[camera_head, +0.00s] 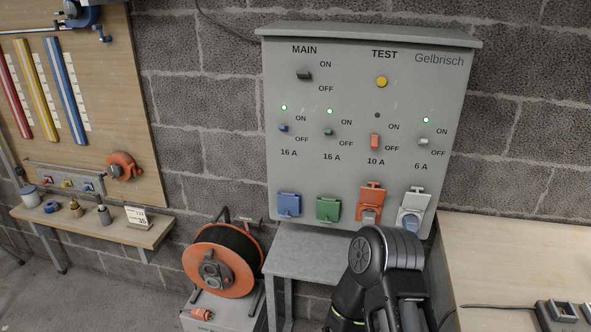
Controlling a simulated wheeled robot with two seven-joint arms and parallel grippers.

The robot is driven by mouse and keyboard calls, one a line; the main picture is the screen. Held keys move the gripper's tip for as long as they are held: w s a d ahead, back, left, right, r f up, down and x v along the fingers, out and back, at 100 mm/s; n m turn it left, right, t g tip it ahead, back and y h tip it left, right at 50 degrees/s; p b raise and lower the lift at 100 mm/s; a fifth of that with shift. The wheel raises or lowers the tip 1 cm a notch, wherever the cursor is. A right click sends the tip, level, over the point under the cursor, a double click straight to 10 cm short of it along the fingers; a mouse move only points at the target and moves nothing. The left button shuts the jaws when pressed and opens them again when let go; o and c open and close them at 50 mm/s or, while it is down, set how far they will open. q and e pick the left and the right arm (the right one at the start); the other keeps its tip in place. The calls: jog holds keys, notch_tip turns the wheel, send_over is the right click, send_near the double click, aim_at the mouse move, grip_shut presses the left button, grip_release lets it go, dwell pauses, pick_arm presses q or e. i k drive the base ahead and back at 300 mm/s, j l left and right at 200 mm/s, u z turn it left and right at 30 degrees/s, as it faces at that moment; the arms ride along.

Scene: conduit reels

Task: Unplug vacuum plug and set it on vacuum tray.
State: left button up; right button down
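A wall panel (345,178) has several sockets along its bottom edge. The white-grey 6 A socket (415,200) at the right has its lid up, and a grey plug-like part (410,221) sits in it. The orange-red 10 A socket (371,194) also has its lid up, with a plug-like part (367,215) in it. I cannot tell from labels which is the vacuum plug. No tray marked for the vacuum can be made out. A black arm of mine rises at bottom centre-right, in front of the area below these sockets. Neither gripper's fingertips show.
A blue socket (288,205) and a green socket (328,209) are closed. An orange cable reel (223,262) stands on a grey box at left. A grey bench (300,262) is below the panel. A wooden table (510,260) at right carries dark-framed holders (562,313) and a black cable.

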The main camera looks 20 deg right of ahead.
aim_at(368, 216)
jog(key=k+l+z, duration=0.1)
jog(key=z, duration=2.9)
jog(key=k+j, duration=0.65)
jog(key=j, duration=0.1)
